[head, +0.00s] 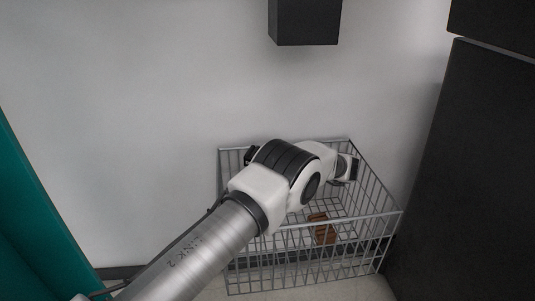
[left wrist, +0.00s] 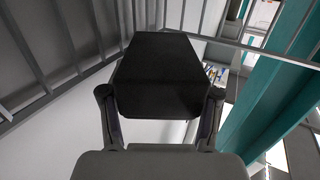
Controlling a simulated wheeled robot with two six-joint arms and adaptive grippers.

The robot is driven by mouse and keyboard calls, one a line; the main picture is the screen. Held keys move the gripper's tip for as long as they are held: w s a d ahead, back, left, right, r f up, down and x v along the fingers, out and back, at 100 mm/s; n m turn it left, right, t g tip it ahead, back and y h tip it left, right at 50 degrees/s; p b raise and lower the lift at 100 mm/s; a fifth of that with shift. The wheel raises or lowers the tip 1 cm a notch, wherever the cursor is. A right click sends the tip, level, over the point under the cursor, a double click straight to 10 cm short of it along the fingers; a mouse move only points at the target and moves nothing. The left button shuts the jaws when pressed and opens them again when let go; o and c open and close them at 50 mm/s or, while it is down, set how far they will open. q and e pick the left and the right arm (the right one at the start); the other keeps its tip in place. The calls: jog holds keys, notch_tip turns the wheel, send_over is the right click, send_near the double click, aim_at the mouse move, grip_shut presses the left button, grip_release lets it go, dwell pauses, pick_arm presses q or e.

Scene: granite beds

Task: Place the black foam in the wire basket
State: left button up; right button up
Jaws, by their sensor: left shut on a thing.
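The black foam (left wrist: 160,65) is a dark block that fills the middle of the left wrist view. My left gripper (left wrist: 160,95) is shut on it, with one finger on each side. The wire basket (head: 310,240) is a grey open-topped mesh basket standing on the floor by the wall in the head view. My left arm reaches over the basket there. The arm's own links hide most of the gripper and the foam in that view, so I cannot tell how high the foam is. My right gripper is in neither view.
A brown block (head: 322,228) lies inside the basket. A tall dark panel (head: 470,170) stands close to the basket's right side. A teal panel (head: 35,220) is at the left. A dark box (head: 305,22) hangs on the wall above.

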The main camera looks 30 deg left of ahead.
pick_arm(q)
notch_tip(320, 180, down, 9)
jog(key=b, duration=0.6)
jog(key=o, duration=0.9)
jog(key=shift+f, duration=0.1)
jog(key=shift+o, duration=0.2)
notch_tip(320, 180, up, 10)
jog(key=shift+r, duration=0.1)
